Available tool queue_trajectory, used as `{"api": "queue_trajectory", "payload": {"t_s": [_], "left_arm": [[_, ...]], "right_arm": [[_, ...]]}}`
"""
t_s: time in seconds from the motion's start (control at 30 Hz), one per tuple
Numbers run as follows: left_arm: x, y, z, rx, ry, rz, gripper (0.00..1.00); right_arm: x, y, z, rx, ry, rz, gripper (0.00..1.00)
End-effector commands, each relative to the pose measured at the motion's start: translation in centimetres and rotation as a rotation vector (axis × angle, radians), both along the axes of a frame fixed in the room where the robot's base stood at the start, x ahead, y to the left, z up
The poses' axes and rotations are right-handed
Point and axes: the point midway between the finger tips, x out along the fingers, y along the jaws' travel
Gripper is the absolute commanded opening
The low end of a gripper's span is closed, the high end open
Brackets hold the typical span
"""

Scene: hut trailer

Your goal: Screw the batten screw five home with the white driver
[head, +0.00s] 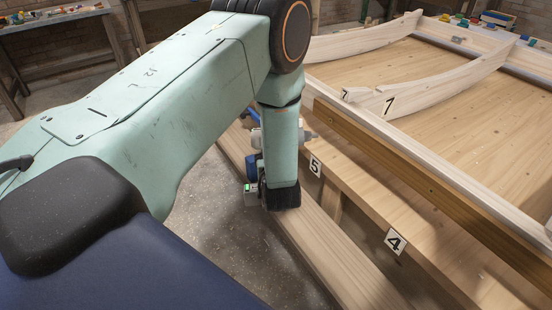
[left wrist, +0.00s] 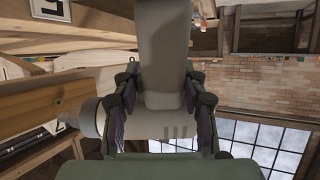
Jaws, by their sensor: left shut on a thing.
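In the left wrist view the white driver (left wrist: 165,45), pale grey in this light, stands between the two fingers of my left gripper (left wrist: 163,88). The gripper is shut on its handle. The driver's wider body and rounded nose (left wrist: 98,118) lie across and point left, towards the timber. In the head view my left forearm and wrist hide most of the driver; a pale tip (head: 307,134) shows to the right of the wrist, near the number 5 label (head: 315,166). I cannot make out batten screw five or whether the driver touches it. My right gripper is not in view.
The label 5 sits on a long wooden beam, with a number 4 label (head: 395,241) nearer. A darker batten (head: 400,160) runs along the panel frame. Curved ribs (head: 440,88) stand on the panel behind. A lower plank (head: 335,260) and open concrete floor (head: 235,245) lie in front.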

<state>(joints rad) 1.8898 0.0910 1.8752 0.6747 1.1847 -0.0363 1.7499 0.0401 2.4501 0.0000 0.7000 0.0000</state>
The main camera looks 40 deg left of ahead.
Motion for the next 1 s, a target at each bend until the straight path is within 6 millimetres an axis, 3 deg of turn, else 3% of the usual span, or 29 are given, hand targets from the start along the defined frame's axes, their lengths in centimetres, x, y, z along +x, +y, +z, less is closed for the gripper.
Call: {"api": "queue_trajectory", "payload": {"t_s": [0.5,1.0], "left_arm": [[-0.8,-1.8,0.8,-0.081,0.059,0.355,0.0],[-1.1,-2.9,0.6,-0.104,0.073,0.444,0.0]], "right_arm": [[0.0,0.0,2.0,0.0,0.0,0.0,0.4],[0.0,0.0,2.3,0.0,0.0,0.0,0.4]]}}
